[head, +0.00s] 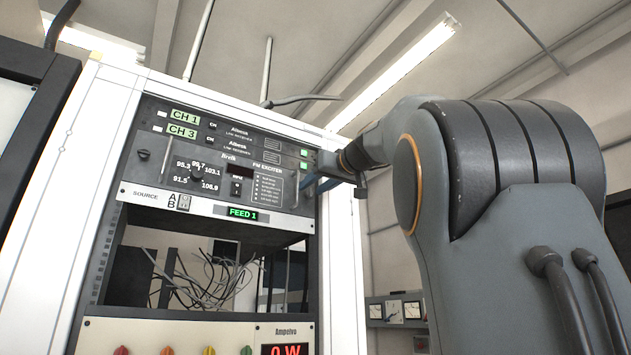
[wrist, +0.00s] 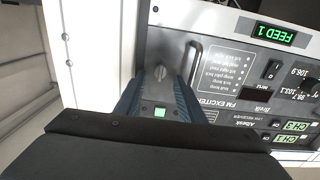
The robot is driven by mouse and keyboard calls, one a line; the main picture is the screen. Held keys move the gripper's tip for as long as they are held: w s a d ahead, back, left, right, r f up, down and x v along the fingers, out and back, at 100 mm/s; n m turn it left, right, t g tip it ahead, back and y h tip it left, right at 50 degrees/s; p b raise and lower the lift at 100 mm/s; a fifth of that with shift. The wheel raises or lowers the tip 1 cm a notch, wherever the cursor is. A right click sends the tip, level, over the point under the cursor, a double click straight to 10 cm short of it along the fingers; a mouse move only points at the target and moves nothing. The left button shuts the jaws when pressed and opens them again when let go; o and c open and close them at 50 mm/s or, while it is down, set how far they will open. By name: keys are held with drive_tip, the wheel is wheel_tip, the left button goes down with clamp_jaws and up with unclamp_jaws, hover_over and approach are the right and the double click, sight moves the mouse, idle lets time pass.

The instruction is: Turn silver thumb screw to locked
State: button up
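The silver thumb screw (wrist: 160,72) shows in the wrist view on the right end of the FM exciter panel (wrist: 235,72), beside a curved handle. Its slot or wing runs roughly up and down in that view. My gripper (wrist: 158,80) is open, with one blue finger on each side of the screw and a visible gap between them. I cannot tell whether the fingertips touch the screw. In the head view my gripper (head: 321,184) is at the rack's right edge and hides this screw.
The panel handle (wrist: 195,65) stands close beside one finger. A similar fastener (head: 144,154) sits at the panel's left end. A FEED 1 display strip (head: 242,213) and an open bay with loose cables (head: 210,280) lie below. The white rack frame (head: 343,250) borders the panel.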

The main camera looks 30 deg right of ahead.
drive_tip(key=shift+w, duration=0.3)
clamp_jaws()
